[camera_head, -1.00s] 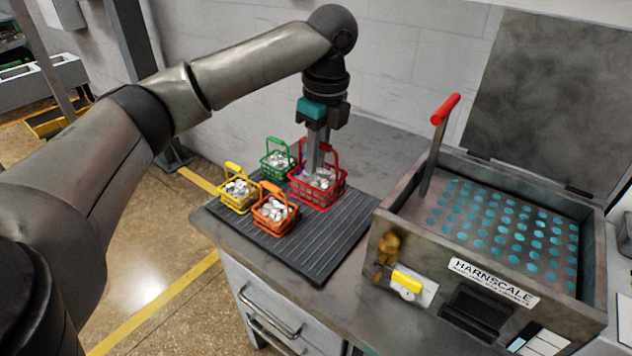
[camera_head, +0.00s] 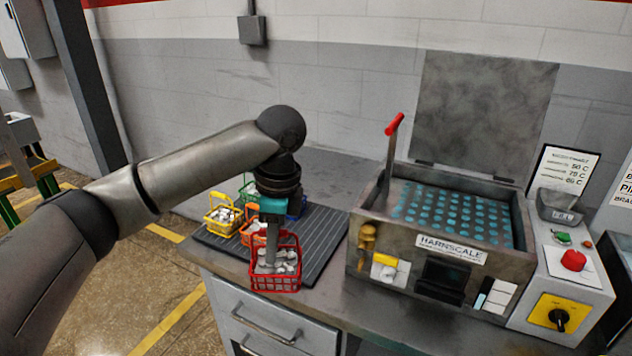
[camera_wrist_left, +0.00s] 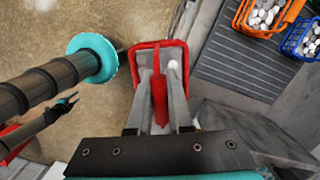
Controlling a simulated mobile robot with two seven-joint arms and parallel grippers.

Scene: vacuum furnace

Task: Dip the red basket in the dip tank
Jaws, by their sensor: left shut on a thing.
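The red basket (camera_head: 276,283), filled with pale pieces, hangs from my left gripper (camera_head: 272,255) near the counter's front edge. My left gripper is shut on its red handle. In the left wrist view the handle lies between the fingers (camera_wrist_left: 160,98), and the basket rim (camera_wrist_left: 160,45) shows with floor below it. The dip tank (camera_head: 365,250), marked HARNSCALE, stands on the counter to the right of the basket. Its lid (camera_head: 485,115) is up, and a dark surface with blue-green holes shows inside.
Yellow (camera_head: 222,216), orange (camera_head: 250,238), green (camera_head: 247,190) and blue (camera_head: 297,207) baskets stand on the ribbed mat (camera_head: 325,235), left of the tank. A red-handled lever (camera_head: 392,140) rises at the tank's left side. A control box (camera_head: 575,285) stands at its right.

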